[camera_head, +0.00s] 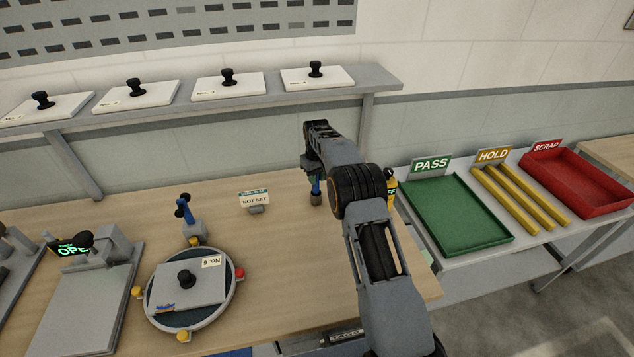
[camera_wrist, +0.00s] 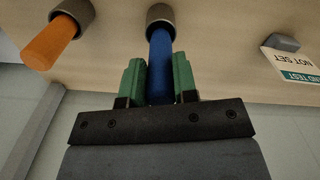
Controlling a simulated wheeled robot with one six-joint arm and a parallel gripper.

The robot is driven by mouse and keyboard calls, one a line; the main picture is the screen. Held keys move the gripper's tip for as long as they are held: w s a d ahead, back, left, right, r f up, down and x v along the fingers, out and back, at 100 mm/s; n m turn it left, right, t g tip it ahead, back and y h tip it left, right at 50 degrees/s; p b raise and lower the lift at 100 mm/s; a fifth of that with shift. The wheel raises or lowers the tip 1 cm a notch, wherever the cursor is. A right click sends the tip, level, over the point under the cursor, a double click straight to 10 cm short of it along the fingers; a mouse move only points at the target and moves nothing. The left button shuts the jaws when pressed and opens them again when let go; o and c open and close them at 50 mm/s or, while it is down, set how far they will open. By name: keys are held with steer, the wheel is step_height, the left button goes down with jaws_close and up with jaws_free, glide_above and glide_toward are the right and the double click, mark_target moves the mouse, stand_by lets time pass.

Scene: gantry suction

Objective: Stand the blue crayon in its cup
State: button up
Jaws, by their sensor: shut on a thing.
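My gripper (camera_wrist: 159,62) is shut on the blue crayon (camera_wrist: 160,72), with one green finger on each side of it. The crayon's far end meets a small grey-brown cup (camera_wrist: 160,13) and appears to be inside its rim. How deep it sits cannot be told. In the head view my gripper (camera_head: 314,172) points down at the table, and the blue crayon (camera_head: 316,190) shows below it, roughly upright. My arm hides part of that area.
An orange crayon (camera_wrist: 49,43) stands in another cup (camera_wrist: 72,13) beside the blue one. A NOT SET sign (camera_head: 254,198) stands to the left. A round fixture (camera_head: 232,290) holds a plate at the front left. A green PASS tray (camera_head: 490,240) lies right of my arm.

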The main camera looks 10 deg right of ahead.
mark_target(317, 193)
steer(key=shift+f, duration=1.4)
steer(key=shift+f, duration=0.2)
steer(key=o, duration=0.9)
steer(key=shift+r, duration=0.1)
